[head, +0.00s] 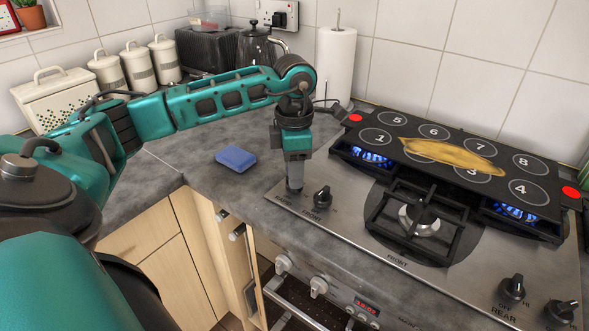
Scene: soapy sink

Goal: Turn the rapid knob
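The steel hob (345,245) has black control knobs along its front edge. One knob (322,197) is at the left end, and two more, a knob (513,288) and another knob (561,312), are at the right end near the word REAR. My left gripper (295,186) points down at the hob's left front corner, just left of the left knob. Its fingers are seen edge-on, so I cannot tell whether they are apart or hold anything. Whatever is directly under them is hidden. My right gripper is out of view.
A black board with numbered circles (482,149) and a crumpled yellow cloth (455,157) lies over the rear burners, where blue flames (372,157) show. A blue sponge (236,158) lies on the counter. A paper roll (336,62) and kettle (258,48) stand behind.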

